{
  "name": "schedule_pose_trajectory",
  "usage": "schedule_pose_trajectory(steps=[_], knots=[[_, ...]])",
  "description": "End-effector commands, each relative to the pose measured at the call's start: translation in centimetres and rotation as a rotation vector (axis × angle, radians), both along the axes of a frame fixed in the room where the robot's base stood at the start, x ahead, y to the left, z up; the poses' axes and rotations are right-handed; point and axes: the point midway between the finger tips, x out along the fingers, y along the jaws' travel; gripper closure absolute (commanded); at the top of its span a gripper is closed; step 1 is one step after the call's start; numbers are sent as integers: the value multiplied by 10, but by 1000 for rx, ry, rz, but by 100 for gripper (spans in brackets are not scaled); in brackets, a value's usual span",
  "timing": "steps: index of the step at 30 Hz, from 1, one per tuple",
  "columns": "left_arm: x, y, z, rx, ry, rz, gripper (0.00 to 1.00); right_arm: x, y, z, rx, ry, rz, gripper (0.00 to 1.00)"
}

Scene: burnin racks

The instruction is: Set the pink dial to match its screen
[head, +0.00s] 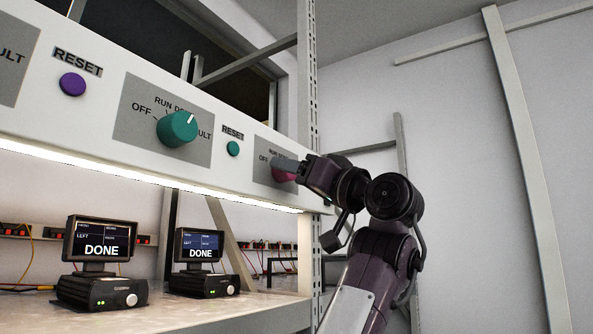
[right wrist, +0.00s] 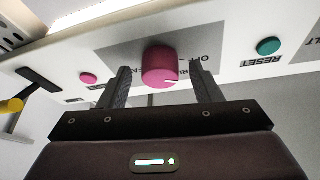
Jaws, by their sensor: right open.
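The pink dial (right wrist: 160,66) sits on a grey plate on the white panel. In the right wrist view, which is upside down, its white mark lies on its lower right face, seemingly toward the OFF label. My right gripper (right wrist: 159,72) is open, one finger on each side of the dial, with visible gaps. In the head view the gripper (head: 287,167) covers most of the pink dial (head: 283,177) and its labels. Two screens, the left screen (head: 100,239) and the right screen (head: 199,244), both read DONE. Which one belongs to the pink dial is unclear. My left gripper is out of view.
A teal dial (head: 178,129), a purple reset button (head: 72,84) and a teal reset button (head: 233,149) are on the same panel. A pink button (right wrist: 88,78) is beside the pink dial. A perforated rack post (head: 307,75) stands close to my right gripper.

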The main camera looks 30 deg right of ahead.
Motion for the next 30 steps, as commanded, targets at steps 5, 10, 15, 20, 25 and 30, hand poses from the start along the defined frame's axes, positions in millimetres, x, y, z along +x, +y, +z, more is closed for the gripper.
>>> schedule_pose_trajectory(steps=[5,10,15,20,25,30], knots=[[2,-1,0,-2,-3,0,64,0,0,0,0,0,0,60],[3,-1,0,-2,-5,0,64,0,0,0,0,0,0,82],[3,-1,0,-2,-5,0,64,0,0,0,5,2,-1,86],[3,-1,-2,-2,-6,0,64,0,0,-1,36,16,-2,86],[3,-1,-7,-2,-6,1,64,-1,0,-1,115,47,-4,86],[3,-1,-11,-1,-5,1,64,-2,1,0,241,98,-6,86]])
